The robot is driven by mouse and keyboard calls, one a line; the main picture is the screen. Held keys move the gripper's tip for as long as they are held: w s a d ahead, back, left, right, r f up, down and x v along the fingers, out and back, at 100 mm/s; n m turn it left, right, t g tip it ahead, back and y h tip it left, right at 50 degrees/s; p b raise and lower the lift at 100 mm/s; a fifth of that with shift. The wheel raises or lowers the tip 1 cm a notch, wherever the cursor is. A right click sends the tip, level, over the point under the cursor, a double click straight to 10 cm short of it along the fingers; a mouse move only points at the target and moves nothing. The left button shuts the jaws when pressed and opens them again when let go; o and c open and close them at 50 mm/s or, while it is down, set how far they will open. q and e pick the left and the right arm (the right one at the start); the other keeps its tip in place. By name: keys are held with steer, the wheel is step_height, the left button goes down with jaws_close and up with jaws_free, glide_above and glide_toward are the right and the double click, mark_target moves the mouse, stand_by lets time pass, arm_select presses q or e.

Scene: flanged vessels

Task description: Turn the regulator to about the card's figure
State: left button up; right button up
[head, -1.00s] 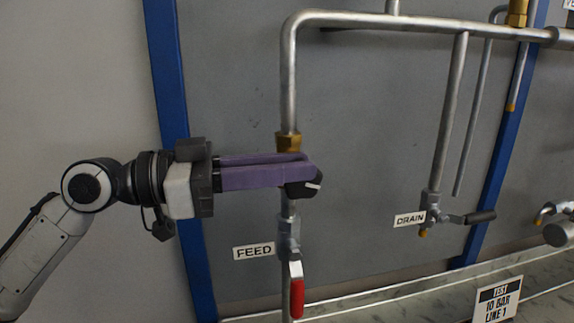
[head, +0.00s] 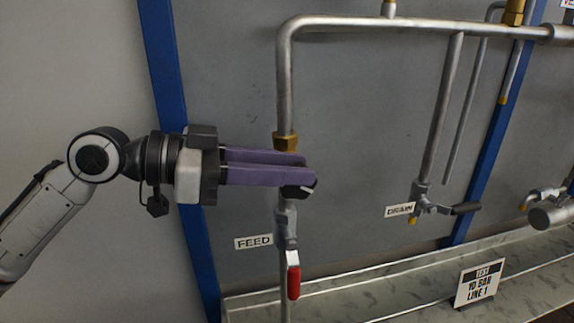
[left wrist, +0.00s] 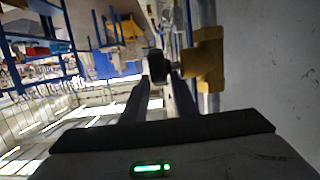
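My left gripper (head: 302,175) reaches in from the left, its two purple fingers level across the feed pipe. A black knob with a white mark (head: 302,190) shows at the fingertips. In the left wrist view, the black knob (left wrist: 156,67) sits at or between the fingertips, beside a brass body (left wrist: 207,60). Whether the fingers press on it I cannot tell. The fingers hide most of the regulator; a brass fitting (head: 285,141) shows just above them. The card (head: 479,284) reads "TEST 10 BAR LINE 1". No dial is readable. My right gripper is not in view.
Below my fingers is the feed valve with a red lever (head: 293,280) hanging down, by the FEED label (head: 253,242). A drain valve with a black lever (head: 465,208) is to the right. Pipes run before a grey panel (head: 370,120). A blue post (head: 165,70) stands behind my wrist.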

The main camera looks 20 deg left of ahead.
arm_select(q)
steer(key=shift+s+a, duration=0.2)
steer(key=shift+a, duration=0.1)
steer(key=b+v, duration=0.4)
steer(key=v, duration=0.5)
steer(key=shift+s+a+r, duration=0.2)
stand_by(0.3)
